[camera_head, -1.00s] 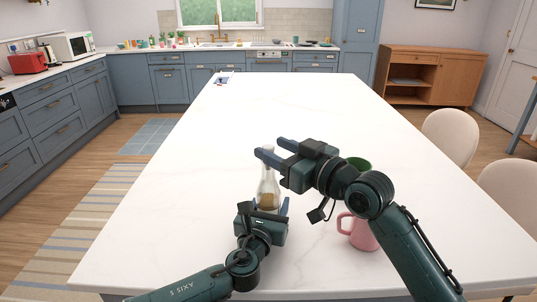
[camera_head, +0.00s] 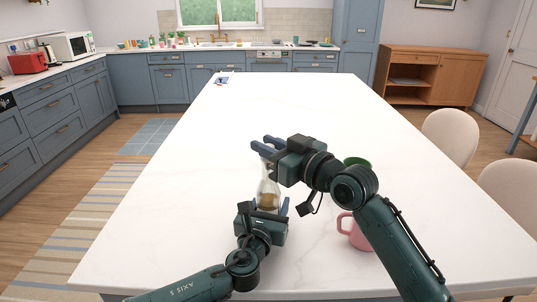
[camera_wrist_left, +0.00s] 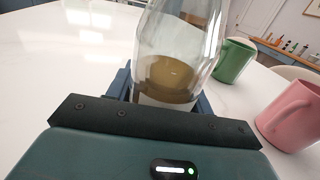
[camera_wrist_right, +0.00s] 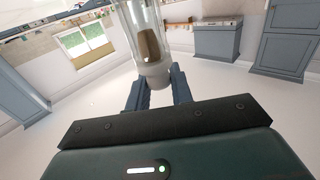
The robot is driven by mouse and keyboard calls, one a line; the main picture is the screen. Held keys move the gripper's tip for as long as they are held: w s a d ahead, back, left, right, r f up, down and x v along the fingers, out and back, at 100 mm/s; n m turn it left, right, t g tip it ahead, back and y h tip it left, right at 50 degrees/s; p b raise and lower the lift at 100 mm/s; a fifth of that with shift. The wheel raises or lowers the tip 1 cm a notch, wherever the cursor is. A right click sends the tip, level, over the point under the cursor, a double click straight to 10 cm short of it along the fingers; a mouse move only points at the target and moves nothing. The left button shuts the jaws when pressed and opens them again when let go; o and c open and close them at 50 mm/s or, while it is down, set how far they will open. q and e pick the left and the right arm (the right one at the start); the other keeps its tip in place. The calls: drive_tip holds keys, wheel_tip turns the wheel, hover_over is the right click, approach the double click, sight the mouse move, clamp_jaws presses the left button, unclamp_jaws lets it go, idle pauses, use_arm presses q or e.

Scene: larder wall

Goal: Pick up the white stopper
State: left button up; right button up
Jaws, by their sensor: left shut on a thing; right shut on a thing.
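A clear glass bottle (camera_head: 268,195) with amber liquid stands upright near the front of the white table. My left gripper (camera_head: 270,205) is shut around its lower body; the bottle also fills the left wrist view (camera_wrist_left: 178,60). My right gripper (camera_head: 264,146) is at the bottle's top, shut on the white stopper (camera_wrist_right: 154,76). The stopper shows pale between the fingertips in the upside-down right wrist view, with the bottle (camera_wrist_right: 146,40) beyond it. In the head view the fingers mostly hide the stopper. I cannot tell whether it still sits in the neck.
A pink mug (camera_head: 357,232) stands right of the bottle, under my right arm. A green cup (camera_head: 358,162) is behind it, partly hidden by that arm; both show in the left wrist view.

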sight(269, 144)
wheel_tip(269, 144, up, 10)
idle(0.6)
use_arm(q)
drive_tip(key=o, duration=1.4)
